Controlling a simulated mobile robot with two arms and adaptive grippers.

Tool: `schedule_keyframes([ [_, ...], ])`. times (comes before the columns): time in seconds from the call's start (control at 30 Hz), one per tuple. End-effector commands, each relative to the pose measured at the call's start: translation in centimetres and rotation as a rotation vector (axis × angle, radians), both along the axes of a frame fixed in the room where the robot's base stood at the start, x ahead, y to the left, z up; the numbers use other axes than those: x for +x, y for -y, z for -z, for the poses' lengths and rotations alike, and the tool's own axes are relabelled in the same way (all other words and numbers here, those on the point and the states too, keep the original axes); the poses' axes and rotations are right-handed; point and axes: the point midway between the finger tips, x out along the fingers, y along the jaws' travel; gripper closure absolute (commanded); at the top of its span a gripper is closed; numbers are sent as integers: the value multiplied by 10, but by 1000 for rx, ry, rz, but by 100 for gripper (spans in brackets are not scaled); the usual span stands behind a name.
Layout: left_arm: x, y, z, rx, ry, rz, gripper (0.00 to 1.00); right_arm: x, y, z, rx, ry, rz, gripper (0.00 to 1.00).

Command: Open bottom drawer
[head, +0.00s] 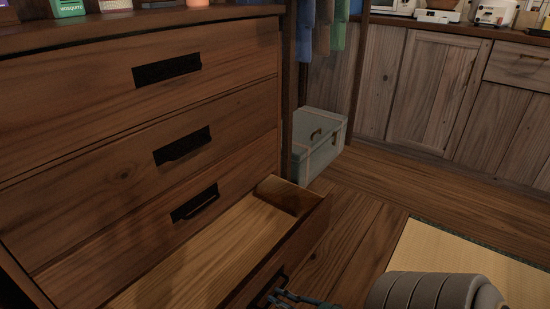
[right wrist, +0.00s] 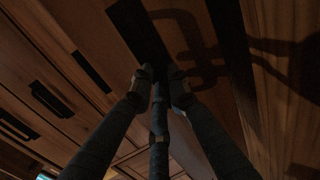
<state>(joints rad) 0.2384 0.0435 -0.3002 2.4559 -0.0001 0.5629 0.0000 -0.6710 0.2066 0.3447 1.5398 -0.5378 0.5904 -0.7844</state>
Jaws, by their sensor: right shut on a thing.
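The wooden dresser (head: 90,180) fills the left of the head view. Its bottom drawer (head: 292,245) is pulled out, with its light wood inside showing and no object seen in it. The drawers above are closed. The bottom drawer's dark handle (head: 270,284) is on its front panel near the bottom edge of the head view. My right gripper (head: 287,297) is at this handle and shut on it, partly cut off by the frame edge. In the dim right wrist view its fingers (right wrist: 160,84) meet close to a dark handle plate (right wrist: 138,34). My left gripper is not seen.
A grey-green case (head: 318,145) stands on the floor beyond the dresser. Wooden cabinets (head: 435,90) line the back. A tatami mat (head: 455,262) lies at the lower right. Bare wooden floor lies between the drawer and the mat. Small containers stand on the dresser top.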

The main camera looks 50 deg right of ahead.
Motion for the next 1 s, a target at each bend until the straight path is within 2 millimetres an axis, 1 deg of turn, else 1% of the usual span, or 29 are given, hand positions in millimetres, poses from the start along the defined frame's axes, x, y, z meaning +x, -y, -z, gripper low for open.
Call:
schedule_keyframes([
  [0.23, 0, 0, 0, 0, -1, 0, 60, 0, -1, 1, 1, 0, -3, 100],
  [0.27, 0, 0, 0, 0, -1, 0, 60, 0, -1, 1, 1, 0, -3, 81],
  [0.33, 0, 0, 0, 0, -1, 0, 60, 0, -1, 1, 1, 0, -3, 67],
  [0.37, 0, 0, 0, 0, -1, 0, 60, 0, -1, 1, 0, 0, -2, 65],
  [0.63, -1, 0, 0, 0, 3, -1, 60, 0, 0, 0, 0, 0, -1, 65],
  [0.73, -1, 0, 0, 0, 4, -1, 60, -6, 0, 0, 1, -1, -1, 65],
  [0.87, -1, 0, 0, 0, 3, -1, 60, -25, 2, -4, 0, -3, 0, 65],
  [1.0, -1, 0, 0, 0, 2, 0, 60, -56, 4, -10, 1, -4, 0, 65],
])
